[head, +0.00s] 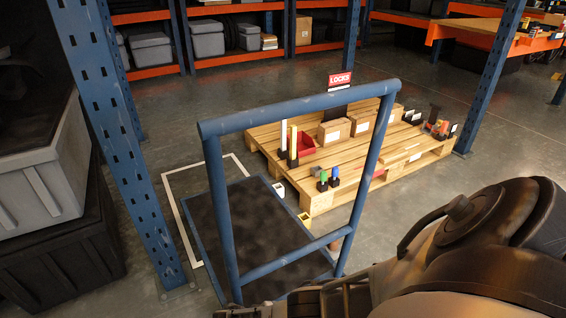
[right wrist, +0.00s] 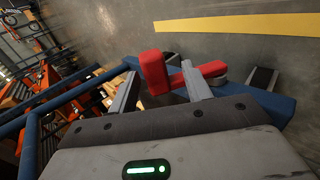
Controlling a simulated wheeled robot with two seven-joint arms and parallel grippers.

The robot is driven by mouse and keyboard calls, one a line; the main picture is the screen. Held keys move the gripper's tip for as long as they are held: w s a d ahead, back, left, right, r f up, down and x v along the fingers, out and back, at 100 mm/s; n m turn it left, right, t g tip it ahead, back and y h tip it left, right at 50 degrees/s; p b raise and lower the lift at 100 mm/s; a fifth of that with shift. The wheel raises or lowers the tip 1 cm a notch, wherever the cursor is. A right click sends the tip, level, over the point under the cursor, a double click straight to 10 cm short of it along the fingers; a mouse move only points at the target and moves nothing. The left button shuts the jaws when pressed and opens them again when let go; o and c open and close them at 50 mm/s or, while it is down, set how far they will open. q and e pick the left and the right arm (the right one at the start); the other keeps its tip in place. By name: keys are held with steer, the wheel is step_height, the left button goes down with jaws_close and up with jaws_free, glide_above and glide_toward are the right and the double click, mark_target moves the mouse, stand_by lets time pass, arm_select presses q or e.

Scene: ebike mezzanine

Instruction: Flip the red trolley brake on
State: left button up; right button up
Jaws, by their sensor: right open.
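The trolley (head: 293,266) has a blue tubular handle frame and a dark deck (head: 245,225) inside a white floor outline in the head view. Its red brake shows in the right wrist view as an upright red block (right wrist: 153,73) with a red bar (right wrist: 208,70) to its right, beside the blue trolley edge (right wrist: 268,107). My right gripper (right wrist: 160,72) is open, its two grey fingers on either side of the red block in the picture. I cannot tell whether they touch it. The brake is not visible in the head view. My left gripper is in no view.
A wooden pallet (head: 400,166) with boxes, bottles and small holders stands behind the trolley. A blue rack post (head: 130,150) and grey bins (head: 45,165) are on the left. A yellow floor stripe (right wrist: 240,24) crosses the wrist view. The grey floor has free room right of the pallet.

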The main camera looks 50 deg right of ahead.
arm_select(q)
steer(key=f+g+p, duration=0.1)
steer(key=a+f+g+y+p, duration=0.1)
steer(key=p, duration=0.1)
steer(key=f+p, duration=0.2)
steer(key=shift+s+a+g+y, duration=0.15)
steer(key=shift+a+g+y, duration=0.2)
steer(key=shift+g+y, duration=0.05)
arm_select(e)
steer(key=v, duration=1.5)
steer(key=shift+a, duration=0.1)
